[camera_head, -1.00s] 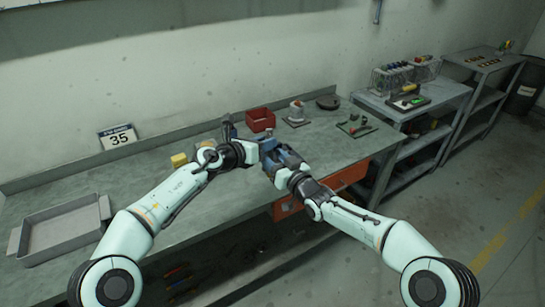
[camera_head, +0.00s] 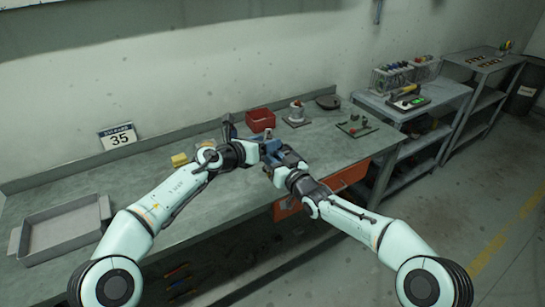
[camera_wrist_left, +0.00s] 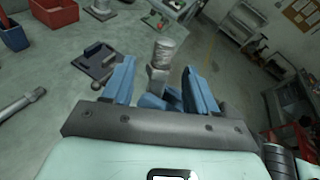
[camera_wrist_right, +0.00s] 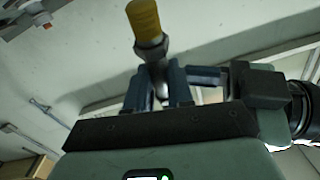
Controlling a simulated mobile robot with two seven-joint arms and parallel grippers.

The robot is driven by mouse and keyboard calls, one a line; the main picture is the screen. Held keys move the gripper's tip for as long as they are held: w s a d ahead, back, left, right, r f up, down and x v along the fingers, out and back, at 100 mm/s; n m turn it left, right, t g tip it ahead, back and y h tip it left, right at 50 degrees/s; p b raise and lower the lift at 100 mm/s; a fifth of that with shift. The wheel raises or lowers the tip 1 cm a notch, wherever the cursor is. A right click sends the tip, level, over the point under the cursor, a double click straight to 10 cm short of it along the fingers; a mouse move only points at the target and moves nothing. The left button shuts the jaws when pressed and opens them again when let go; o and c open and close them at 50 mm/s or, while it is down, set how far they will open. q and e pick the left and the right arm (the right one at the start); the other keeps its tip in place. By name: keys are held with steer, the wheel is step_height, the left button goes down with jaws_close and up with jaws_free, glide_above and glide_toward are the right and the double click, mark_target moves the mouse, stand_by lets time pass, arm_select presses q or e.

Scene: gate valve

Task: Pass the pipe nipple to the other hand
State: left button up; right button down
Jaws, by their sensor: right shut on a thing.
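The pipe nipple shows in the right wrist view as a metal piece with a yellow end (camera_wrist_right: 145,22). In the left wrist view I see a grey ribbed cylinder (camera_wrist_left: 163,52) standing up from my right gripper's blue fingers. My right gripper (camera_wrist_right: 158,82) is shut on its lower part and holds it above the bench. My left gripper (camera_wrist_left: 160,88) is open, with one finger on each side of the piece and a gap between. In the head view the left gripper (camera_head: 268,146) and right gripper (camera_head: 276,164) meet closely and hide the nipple.
Below is the grey workbench (camera_head: 140,180).

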arm_select(q)
steer(key=v, duration=1.2)
steer(key=s+d+f+n+g, duration=0.1)
steer(key=s+f+n+g, duration=0.15)
steer(key=f+n, duration=1)
steer(key=s+d+f+n+g, duration=0.1)
steer(key=s+f+n, duration=0.5)
steer(key=f, duration=1.2)
steer(key=s+f+n+g+y, duration=0.25)
steer(key=s+f+n, duration=0.65)
steer(key=f+n, duration=0.5)
steer(key=s+a+f+n+g+y, duration=0.1)
steer(key=s+f+n+g, duration=0.1)
steer(key=s, duration=0.6)
steer(key=s+a+f+n+g+y, duration=0.1)
steer(key=s+f+n+g, duration=0.1)
steer(key=s+f+n, duration=0.3)
steer(key=s+a+f+n+g+y, duration=0.1)
steer(key=s+f+n, duration=0.3)
steer(key=s, duration=0.7)
steer(key=shift+a+n+g, duration=0.5)
steer(key=shift+n+g, duration=0.2)
steer(key=shift+n, duration=0.05)
